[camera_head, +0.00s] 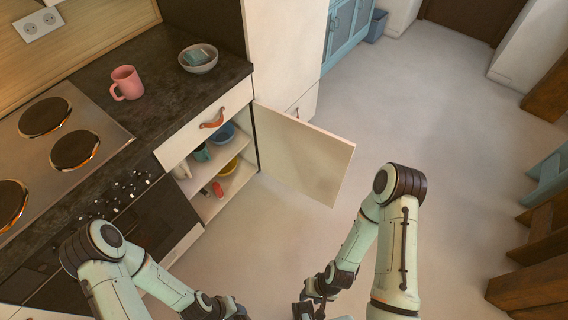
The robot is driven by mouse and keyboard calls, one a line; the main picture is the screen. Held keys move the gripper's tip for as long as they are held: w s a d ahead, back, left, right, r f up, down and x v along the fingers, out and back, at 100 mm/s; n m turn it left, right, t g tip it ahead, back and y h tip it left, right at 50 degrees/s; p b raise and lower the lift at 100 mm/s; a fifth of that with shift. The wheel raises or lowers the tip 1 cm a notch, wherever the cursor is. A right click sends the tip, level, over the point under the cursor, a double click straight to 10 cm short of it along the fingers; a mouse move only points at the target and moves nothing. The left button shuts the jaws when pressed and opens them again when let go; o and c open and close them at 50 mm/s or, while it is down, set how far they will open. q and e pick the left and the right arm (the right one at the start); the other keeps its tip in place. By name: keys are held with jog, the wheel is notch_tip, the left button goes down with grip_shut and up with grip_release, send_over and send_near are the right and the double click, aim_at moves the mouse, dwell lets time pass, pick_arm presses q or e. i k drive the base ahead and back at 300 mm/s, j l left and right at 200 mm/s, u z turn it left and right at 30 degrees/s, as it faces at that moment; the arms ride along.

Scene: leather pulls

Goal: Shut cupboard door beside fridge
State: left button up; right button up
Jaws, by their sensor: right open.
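The cupboard door (303,155) is a white panel that stands wide open, swung out from the cabinet towards the floor on the right. Its hinge side is next to the tall white fridge (285,50). The open cupboard (208,203) shows shelves with several items inside. My right gripper (310,308) is at the bottom edge, below and apart from the door; it is open, and partly cut off by the frame. My left arm reaches in at the bottom left, and its wrist (215,305) shows at the bottom edge, but its fingertips are out of frame.
A drawer with a leather pull (212,118) is above the cupboard. A pink mug (126,83) and a bowl (198,58) stand on the dark counter (155,110). The stove (60,135) is at left. Wooden furniture (540,285) lines the right edge. The floor (430,130) between is clear.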

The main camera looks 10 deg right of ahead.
aim_at(314, 161)
jog(key=u, duration=1.7)
jog(key=k+l+u, duration=0.1)
jog(key=l+u, duration=0.2)
jog(key=k+l+u, duration=0.15)
jog(key=l+u, duration=0.2)
jog(key=k+l, duration=0.2)
jog(key=l, duration=0.25)
jog(key=k+l, duration=0.25)
jog(key=l, duration=0.15)
jog(key=k+l, duration=0.2)
jog(key=l, duration=0.25)
jog(key=k+l, duration=0.2)
jog(key=l, duration=0.25)
jog(key=k+l, duration=0.2)
jog(key=l, duration=0.2)
jog(key=k+l, duration=0.25)
jog(key=l, duration=0.2)
jog(key=k+l, duration=0.2)
jog(key=l, duration=0.25)
jog(key=k+l, duration=0.2)
jog(key=l, duration=0.25)
